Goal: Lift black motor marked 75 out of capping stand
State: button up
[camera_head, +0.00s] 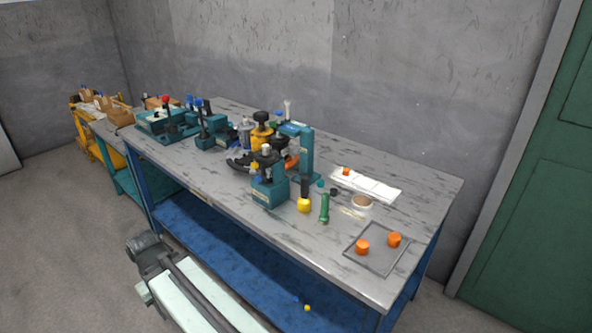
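A teal stand (269,192) is near the front edge of the workbench's middle. A dark motor-like part (267,161) with a pale top sits upright in it. The marking 75 is too small to read, so I cannot tell whether this is the named motor. A taller teal frame (306,155) stands just behind, with dark and orange parts by it. My arm is folded low in front of the bench. Its grey end, which seems to be my gripper (148,249), is well left of and below the stand; its fingers are not clear.
The grey workbench (420,185) has more teal fixtures (165,122) at the far left. A yellow-based tool (304,202) and a green bottle (324,208) stand right of the stand. A flat tray (376,263) holds orange caps (394,239).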

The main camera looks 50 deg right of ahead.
aim_at(265, 157)
jog(key=u, duration=0.15)
jog(key=i, duration=0.9)
jog(key=z, duration=0.05)
